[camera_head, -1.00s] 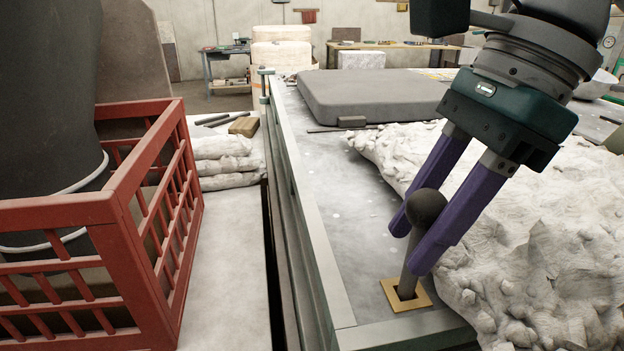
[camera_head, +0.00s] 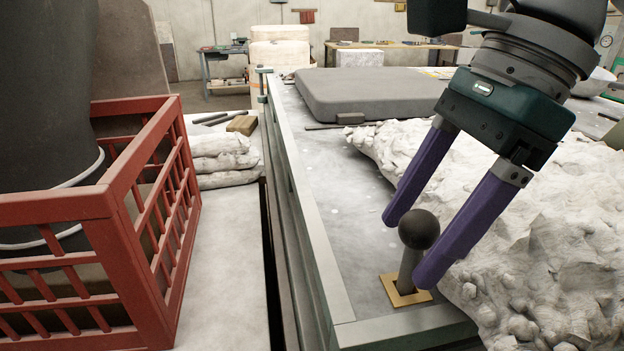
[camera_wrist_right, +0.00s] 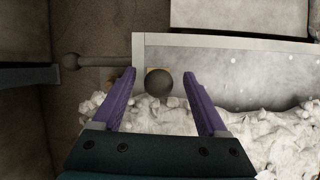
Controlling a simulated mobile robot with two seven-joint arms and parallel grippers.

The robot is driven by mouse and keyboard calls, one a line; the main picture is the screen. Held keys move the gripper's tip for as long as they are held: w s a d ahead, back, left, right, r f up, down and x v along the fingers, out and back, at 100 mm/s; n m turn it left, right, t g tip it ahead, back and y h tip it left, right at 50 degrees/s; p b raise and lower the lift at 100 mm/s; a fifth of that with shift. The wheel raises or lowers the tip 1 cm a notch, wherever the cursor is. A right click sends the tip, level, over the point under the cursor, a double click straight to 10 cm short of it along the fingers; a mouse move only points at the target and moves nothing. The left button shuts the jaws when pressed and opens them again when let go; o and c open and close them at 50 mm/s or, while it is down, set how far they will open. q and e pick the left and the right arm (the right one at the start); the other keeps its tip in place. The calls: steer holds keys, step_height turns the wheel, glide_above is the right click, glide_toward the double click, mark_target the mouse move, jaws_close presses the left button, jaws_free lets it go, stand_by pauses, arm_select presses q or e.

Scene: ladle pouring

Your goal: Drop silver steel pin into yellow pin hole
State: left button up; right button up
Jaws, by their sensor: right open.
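The steel pin (camera_head: 410,262) is grey with a dark round ball head. It stands in the square opening of the yellow pin hole plate (camera_head: 424,297) at the table corner, leaning slightly. How deep it sits cannot be seen. My right gripper (camera_head: 402,251) has two purple fingers, spread apart on either side of the pin, apparently not gripping it. In the right wrist view the ball head (camera_wrist_right: 159,83) lies between the open fingers (camera_wrist_right: 168,75), with gaps at both sides. My left gripper is not in view.
Rough white material (camera_head: 545,240) covers the table right of the plate. A raised metal rim (camera_head: 318,255) edges the table. A red crate (camera_head: 150,215) stands at left. A grey slab (camera_head: 375,95) lies at the back. The grey table surface behind the pin is clear.

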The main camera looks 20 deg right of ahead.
steer(key=p+v, duration=0.4)
steer(key=v, duration=0.6)
stand_by(0.4)
steer(key=shift+s, duration=0.1)
